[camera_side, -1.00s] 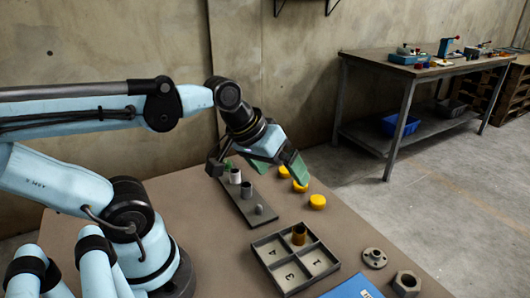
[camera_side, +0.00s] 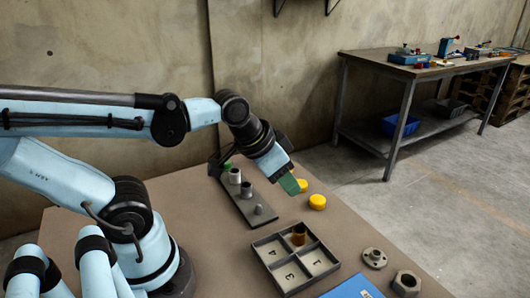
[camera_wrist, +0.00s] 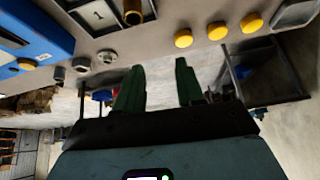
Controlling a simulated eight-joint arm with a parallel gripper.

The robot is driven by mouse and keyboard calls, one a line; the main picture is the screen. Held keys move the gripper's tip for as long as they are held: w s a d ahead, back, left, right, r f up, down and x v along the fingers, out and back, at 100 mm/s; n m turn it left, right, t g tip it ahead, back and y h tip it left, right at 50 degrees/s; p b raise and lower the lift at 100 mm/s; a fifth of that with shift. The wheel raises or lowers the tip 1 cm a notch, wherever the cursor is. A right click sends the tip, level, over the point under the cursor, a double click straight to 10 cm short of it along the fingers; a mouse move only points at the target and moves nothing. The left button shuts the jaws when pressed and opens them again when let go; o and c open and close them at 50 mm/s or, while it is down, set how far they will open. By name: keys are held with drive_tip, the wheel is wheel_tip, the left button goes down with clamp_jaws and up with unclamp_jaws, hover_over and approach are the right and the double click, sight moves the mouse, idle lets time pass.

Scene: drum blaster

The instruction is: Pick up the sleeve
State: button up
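My gripper (camera_side: 291,186) is above the table at the right of the dark rack (camera_side: 250,211). In the wrist view the green fingers of my gripper (camera_wrist: 158,75) are apart, with nothing between them. The rack holds a green piece (camera_side: 227,165), a pale hollow cylinder (camera_side: 235,176), a grey cylinder (camera_side: 246,189) and a small grey piece (camera_side: 259,210). A brass hollow cylinder (camera_side: 299,235) stands upright in a compartment of the numbered tray (camera_side: 272,268); it also shows in the wrist view (camera_wrist: 133,12). I cannot tell which cylinder is the sleeve.
Yellow caps (camera_side: 317,202) lie near the table's far right edge; three show in the wrist view (camera_wrist: 217,31). A round flange (camera_side: 374,258), a hex nut (camera_side: 406,283) and a blue item (camera_side: 352,287) are at the front right. A separate workbench (camera_side: 425,67) stands behind.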

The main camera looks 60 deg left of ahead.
sight(298, 226)
drive_tip(key=shift+w+d+f+m+g+h, duration=0.25)
drive_tip(key=shift+d+f+m+g, duration=0.35)
drive_tip(key=shift+f, duration=1.3)
drive_tip(key=shift+w+d+f+m+g+h, duration=0.1)
drive_tip(key=shift+w+d+f+m+g, duration=0.45)
drive_tip(key=shift+f, duration=1.4)
drive_tip(key=shift+w+d+f+m+g+h, duration=0.15)
drive_tip(key=shift+d+f+m+g, duration=0.4)
drive_tip(key=shift+f, duration=1.35)
drive_tip(key=shift+a, duration=0.1)
clamp_jaws()
drive_tip(key=shift+r, duration=0.15)
